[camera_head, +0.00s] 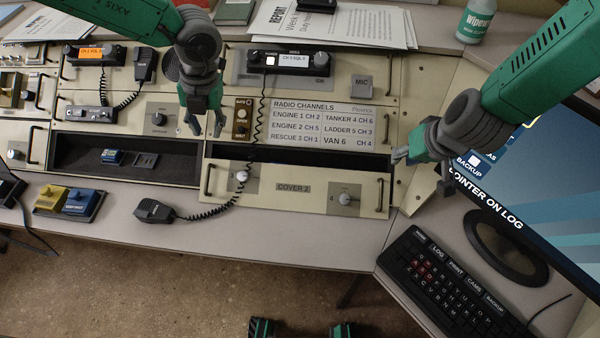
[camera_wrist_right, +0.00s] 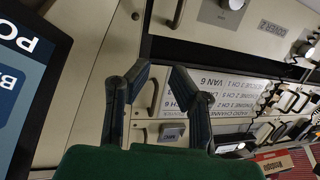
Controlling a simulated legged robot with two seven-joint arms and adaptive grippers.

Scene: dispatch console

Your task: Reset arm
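My left gripper (camera_head: 206,124) hangs in front of the console in the head view, fingers pointing down and apart, empty. It is left of the small OPEN switch plate (camera_head: 242,118). My right gripper (camera_head: 421,172) is at the right end of the COVER 2 panel (camera_head: 293,188), near its right handle (camera_head: 380,194). Its fingers are apart with nothing between them, as the right wrist view (camera_wrist_right: 160,78) also shows. I cannot tell whether a fingertip touches the panel.
The monitor (camera_head: 545,185) stands close to my right arm, with the keyboard (camera_head: 455,285) below. A handheld microphone (camera_head: 154,211) with a coiled cord lies on the desk. An open bay (camera_head: 125,158) is left of COVER 2. A wipes bottle (camera_head: 476,20) stands at the back.

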